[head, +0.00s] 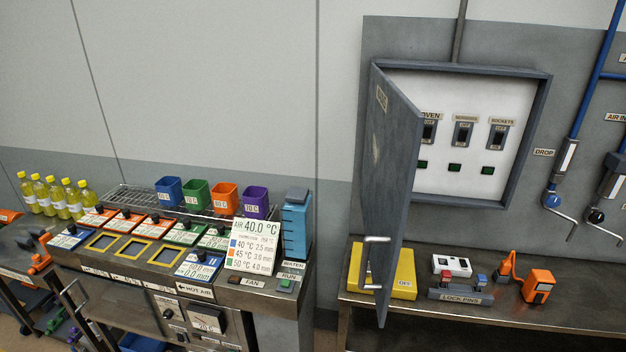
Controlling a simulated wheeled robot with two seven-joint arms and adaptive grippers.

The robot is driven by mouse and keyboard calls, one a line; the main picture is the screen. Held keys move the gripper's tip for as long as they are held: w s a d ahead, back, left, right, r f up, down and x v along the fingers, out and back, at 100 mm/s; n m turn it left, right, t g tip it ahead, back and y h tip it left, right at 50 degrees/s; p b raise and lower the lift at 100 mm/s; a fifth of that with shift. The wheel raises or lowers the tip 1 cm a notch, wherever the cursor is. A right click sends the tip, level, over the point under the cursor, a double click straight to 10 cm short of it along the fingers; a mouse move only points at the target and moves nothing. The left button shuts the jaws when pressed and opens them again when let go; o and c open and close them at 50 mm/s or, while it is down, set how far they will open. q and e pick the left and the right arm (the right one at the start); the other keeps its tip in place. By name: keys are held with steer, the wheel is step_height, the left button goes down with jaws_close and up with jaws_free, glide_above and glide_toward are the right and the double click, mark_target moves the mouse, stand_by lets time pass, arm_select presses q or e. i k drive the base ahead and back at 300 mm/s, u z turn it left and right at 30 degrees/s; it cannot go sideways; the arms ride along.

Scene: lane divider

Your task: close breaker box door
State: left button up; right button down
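The breaker box (545,130) is mounted on the grey wall panel at the right. Its grey door (392,160) is hinged on the left side and stands open, swung out toward me. A metal handle (376,240) sticks out near the door's lower edge. Inside the box, a white panel (440,90) carries several labelled black breaker switches and green indicators. The door hides the left part of the interior. Neither of my grippers is in view.
Below the box, a metal bench (580,311) holds a yellow case (400,285), a lock pins rack (460,295) and an orange device (538,286). A hot air station (150,262) stands at the left. Blue pipes with valve handles (551,199) are at the right.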

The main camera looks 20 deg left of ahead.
mark_target(394, 129)
steer(key=u, duration=0.2)
steer(key=i, duration=0.5)
steer(key=z, duration=2.05)
steer(key=k, duration=0.6)
steer(key=u, duration=1.45)
